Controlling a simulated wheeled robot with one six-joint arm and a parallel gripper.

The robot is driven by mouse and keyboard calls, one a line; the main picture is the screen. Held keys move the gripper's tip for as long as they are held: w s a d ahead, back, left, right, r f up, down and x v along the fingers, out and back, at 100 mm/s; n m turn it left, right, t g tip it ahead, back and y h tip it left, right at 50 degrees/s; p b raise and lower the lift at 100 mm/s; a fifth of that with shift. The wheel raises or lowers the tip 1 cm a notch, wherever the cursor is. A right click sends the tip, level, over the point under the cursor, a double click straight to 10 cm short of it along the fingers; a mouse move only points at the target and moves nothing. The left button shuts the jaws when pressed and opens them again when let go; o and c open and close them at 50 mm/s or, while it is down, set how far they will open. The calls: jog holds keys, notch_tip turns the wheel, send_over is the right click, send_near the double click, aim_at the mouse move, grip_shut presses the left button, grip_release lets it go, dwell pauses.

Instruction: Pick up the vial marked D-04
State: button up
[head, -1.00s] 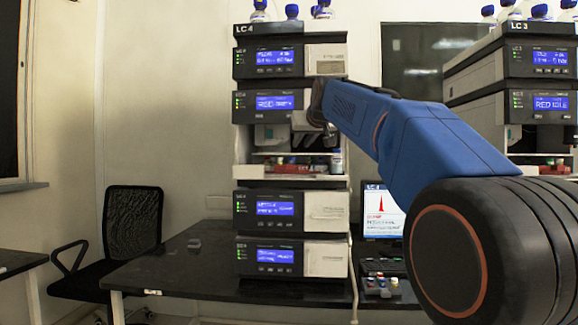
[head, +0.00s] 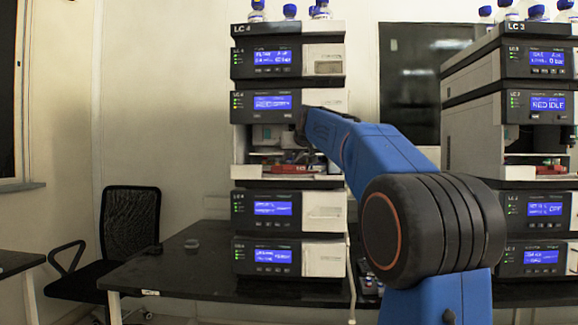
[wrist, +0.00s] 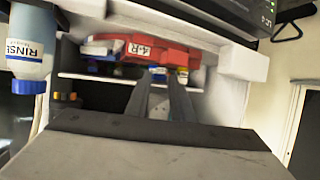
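My gripper (wrist: 160,88) reaches into the open bay of the LC 4 stack in the wrist view. Its two dark fingers are apart, with a gap between them. The rack also shows in the head view (head: 290,168). No D-04 mark is readable. The fingers are not clearly visible in the head view.
A bottle marked RINSE (wrist: 32,45) hangs close on the left of the bay in the wrist view. The bay's white walls stand on both sides. The LC 3 stack (head: 510,110) is on the right. The black bench (head: 190,265) is mostly clear on the left.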

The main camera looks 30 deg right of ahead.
jog(key=shift+x, duration=1)
jog(key=c, duration=0.5)
jog(key=shift+r, duration=0.1)
jog(key=shift+r, duration=1.75)
jog(key=s+a, duration=0.1)
jog(key=s, duration=0.4)
jog(key=s+a, duration=0.2)
jog(key=s, duration=0.4)
jog(key=s+a, duration=0.1)
jog(key=s, duration=0.5)
jog(key=shift+s+a+f, duration=0.1)
jog(key=shift+s+a, duration=0.05)
jog(key=shift+s, duration=0.1)
